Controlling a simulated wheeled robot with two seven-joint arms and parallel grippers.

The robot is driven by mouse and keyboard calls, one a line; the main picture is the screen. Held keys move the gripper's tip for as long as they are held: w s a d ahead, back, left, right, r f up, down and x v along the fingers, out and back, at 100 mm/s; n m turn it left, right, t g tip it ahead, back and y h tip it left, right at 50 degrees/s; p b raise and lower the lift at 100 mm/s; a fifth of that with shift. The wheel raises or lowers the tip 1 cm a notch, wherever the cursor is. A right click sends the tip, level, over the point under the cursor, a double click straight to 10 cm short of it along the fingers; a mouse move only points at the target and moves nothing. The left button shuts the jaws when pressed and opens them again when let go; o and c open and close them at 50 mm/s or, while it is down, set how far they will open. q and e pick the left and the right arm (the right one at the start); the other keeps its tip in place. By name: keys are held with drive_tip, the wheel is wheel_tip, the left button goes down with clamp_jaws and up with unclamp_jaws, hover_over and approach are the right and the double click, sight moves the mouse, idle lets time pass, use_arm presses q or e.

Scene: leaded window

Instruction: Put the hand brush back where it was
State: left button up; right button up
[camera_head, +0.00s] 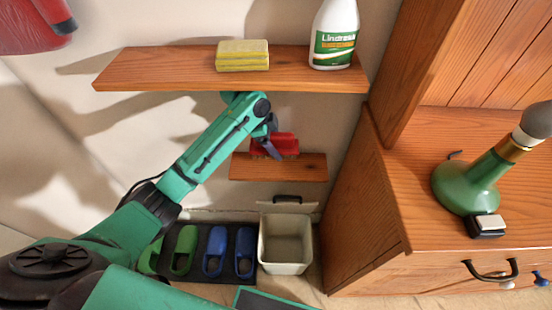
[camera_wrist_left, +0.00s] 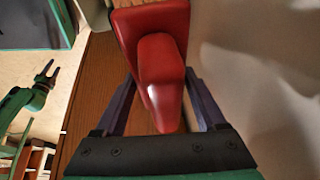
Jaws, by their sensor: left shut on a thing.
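The red hand brush (camera_head: 283,145) is at the small lower wooden shelf (camera_head: 280,175), near the wall. In the head view its underside looks to be at the shelf's top; I cannot tell whether it bears on it. My left gripper (camera_head: 268,153) is shut on the brush from the left. In the left wrist view the red brush (camera_wrist_left: 158,75) lies between the two fingers of my left gripper (camera_wrist_left: 160,105), with its handle toward the camera. The brush's bristles are mostly hidden.
A longer shelf (camera_head: 170,72) above holds a yellow sponge (camera_head: 242,56) and a white spray bottle (camera_head: 334,38). Below stand a bin (camera_head: 287,243) and a dark mat with green and blue clogs (camera_head: 213,250).

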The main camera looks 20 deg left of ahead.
use_arm(q)
drive_tip(key=shift+f, duration=0.8)
drive_tip(key=shift+w+a+f+b, duration=0.1)
drive_tip(key=shift+f+b, duration=0.05)
drive_tip(key=shift+f, duration=1.25)
drive_tip(key=shift+w+f+b, duration=0.1)
drive_tip(key=shift+f+b, duration=0.05)
drive_tip(key=shift+f, duration=1.2)
drive_tip(key=shift+f, duration=0.1)
drive_tip(key=o, duration=1.2)
drive_tip(key=shift+c, duration=0.2)
drive_tip(key=p+v, duration=0.1)
drive_tip(key=v, duration=0.6)
drive_tip(key=shift+s+r, duration=0.1)
drive_tip(key=shift+r, duration=0.25)
